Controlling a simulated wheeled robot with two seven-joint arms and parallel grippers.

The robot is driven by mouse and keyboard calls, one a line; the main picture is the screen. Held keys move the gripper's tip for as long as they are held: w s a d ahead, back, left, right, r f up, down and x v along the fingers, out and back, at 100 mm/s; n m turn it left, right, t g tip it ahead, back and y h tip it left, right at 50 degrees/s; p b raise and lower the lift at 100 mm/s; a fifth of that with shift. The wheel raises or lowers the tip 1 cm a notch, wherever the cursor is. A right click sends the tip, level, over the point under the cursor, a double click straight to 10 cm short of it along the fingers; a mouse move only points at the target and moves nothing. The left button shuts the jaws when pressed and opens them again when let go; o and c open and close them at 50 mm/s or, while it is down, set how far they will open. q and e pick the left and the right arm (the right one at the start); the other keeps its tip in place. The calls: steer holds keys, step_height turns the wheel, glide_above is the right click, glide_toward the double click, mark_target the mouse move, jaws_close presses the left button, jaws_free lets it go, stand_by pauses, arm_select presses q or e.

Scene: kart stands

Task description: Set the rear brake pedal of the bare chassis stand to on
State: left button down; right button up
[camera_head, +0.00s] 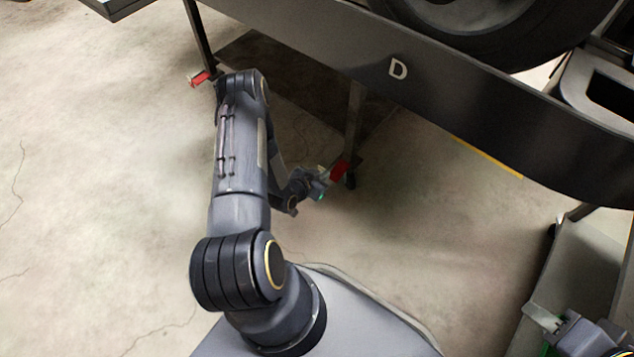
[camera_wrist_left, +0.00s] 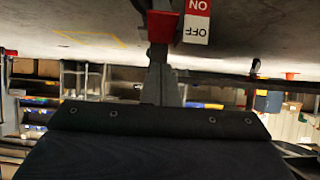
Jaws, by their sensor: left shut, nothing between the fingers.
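A dark stand marked D (camera_head: 398,69) spans the upper part of the head view. A red brake pedal (camera_head: 339,170) sits low on its nearer leg, and a second red pedal (camera_head: 200,78) is at the far left leg. My left gripper (camera_head: 322,180) is shut and empty, close beside the nearer pedal. In the left wrist view, the shut fingers (camera_wrist_left: 162,68) point at the red pedal (camera_wrist_left: 163,26); contact is unclear. An upside-down ON/OFF label (camera_wrist_left: 197,22) is beside it. The pedal's setting is unclear. My right gripper (camera_head: 538,313) is at the lower right, its opening unclear.
A large black tyre (camera_head: 465,25) is above the stand. Another dark unit (camera_head: 605,85) stands at the right edge. The concrete floor (camera_head: 90,200) is clear on the left.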

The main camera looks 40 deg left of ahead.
mark_target(336, 173)
arm_select(q)
steer(key=w+f+b, duration=0.1)
steer(key=w+f, duration=0.1)
steer(key=w+f+b, duration=0.1)
steer(key=w+f, duration=0.1)
steer(key=f, duration=0.1)
steer(key=shift+d+b, duration=0.15)
steer(key=shift+b, duration=0.25)
steer(key=shift+w+f+b, duration=0.15)
steer(key=shift+f+b, duration=0.15)
steer(key=shift+f, duration=0.15)
steer(key=shift+f, duration=1.25)
